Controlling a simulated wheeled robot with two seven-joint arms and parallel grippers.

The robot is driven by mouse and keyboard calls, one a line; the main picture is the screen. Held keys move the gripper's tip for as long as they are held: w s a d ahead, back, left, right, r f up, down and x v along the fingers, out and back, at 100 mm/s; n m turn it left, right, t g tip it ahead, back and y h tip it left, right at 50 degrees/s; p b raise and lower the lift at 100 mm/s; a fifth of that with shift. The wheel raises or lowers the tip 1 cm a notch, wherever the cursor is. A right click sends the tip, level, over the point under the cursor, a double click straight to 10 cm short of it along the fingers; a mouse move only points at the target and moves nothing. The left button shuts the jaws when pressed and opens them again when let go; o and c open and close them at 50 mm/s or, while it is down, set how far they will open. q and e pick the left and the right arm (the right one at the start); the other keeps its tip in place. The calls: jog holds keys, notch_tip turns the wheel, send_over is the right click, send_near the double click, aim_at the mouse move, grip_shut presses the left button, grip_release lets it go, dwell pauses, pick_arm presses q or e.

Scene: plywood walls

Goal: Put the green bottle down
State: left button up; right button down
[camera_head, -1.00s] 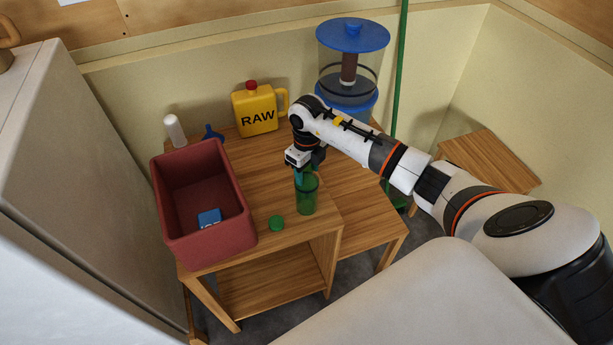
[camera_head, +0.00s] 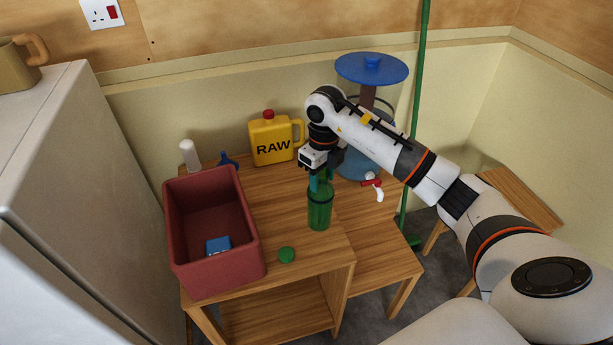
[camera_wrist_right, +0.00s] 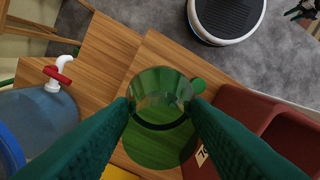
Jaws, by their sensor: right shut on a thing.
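The green bottle (camera_head: 319,212) is a see-through green cylinder, upright at the right part of the wooden table (camera_head: 285,205). My right gripper (camera_head: 319,182) comes down from above and is shut on its upper part. In the right wrist view the two teal fingers (camera_wrist_right: 160,110) sit on either side of the open bottle (camera_wrist_right: 160,88). I cannot tell whether its base touches the tabletop. A green cap (camera_head: 287,255) lies on the table in front of the bottle. My left gripper is not in view.
A dark red crate (camera_head: 262,262) with a blue item (camera_head: 218,245) inside stands at the left. A yellow RAW jug (camera_head: 271,142), a white bottle (camera_head: 189,156) and a blue funnel (camera_head: 228,161) stand behind. A water dispenser with a red tap (camera_head: 371,183) is behind right.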

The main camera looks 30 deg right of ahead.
jog(key=shift+r, duration=0.55)
jog(key=shift+s+a+r+n, duration=0.15)
jog(key=shift+a+n, duration=0.15)
jog(key=shift+n, duration=0.2)
jog(key=s+a+n, duration=0.6)
jog(key=s+n, duration=0.1)
jog(key=n, duration=0.9)
jog(key=s+a+n+b, duration=0.1)
jog(key=s+a+n, duration=0.6)
jog(key=n, duration=0.8)
jog(key=shift+s+r+n, duration=0.2)
jog(key=shift+r+n, duration=0.2)
jog(key=shift+d, duration=0.1)
